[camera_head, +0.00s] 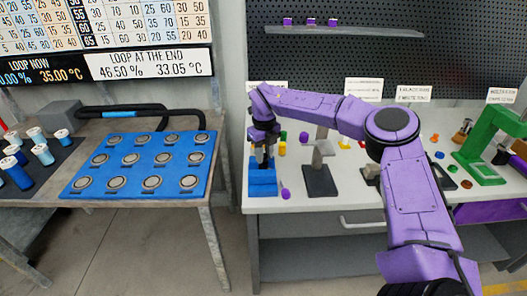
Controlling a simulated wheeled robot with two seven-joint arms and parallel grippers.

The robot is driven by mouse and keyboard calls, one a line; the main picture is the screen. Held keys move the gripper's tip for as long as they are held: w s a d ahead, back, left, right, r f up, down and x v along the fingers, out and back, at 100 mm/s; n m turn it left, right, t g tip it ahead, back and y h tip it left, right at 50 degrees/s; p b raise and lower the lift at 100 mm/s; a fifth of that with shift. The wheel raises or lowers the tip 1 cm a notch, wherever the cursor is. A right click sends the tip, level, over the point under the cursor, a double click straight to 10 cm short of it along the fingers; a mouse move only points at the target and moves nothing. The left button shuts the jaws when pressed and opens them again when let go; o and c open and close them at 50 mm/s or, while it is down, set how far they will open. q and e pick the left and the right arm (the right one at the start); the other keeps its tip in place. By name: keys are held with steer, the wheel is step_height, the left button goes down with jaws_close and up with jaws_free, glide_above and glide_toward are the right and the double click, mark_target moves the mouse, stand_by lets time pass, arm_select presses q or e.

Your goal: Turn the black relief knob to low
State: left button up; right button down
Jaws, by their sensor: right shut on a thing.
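My right gripper (265,157) points down at the top of a blue block (262,182) near the left end of the white bench. It is shut on a small dark part there, which looks to be the black relief knob. The fingers cover most of it, so its setting cannot be read. My purple right arm reaches in from the lower right and bends down to the block. My left gripper is not in view.
A grey block on a dark base (320,181) stands right of the blue block, with a purple ball (286,194) between. A green frame (487,150) stands at the right. A table with a blue tray (197,190) of round pieces is at the left.

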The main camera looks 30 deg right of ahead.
steer(key=n+p, duration=0.2)
steer(key=n, duration=0.4)
steer(key=shift+p, duration=0.35)
steer(key=n+p, duration=0.1)
steer(key=n, duration=0.3)
steer(key=shift+f+n, duration=0.1)
steer(key=shift+n, duration=0.2)
steer(key=shift+n+p, duration=0.45)
steer(key=shift+n, duration=0.45)
steer(key=shift+f, duration=0.1)
steer(key=shift+s, duration=0.1)
steer(key=c, duration=0.8)
jaws_free()
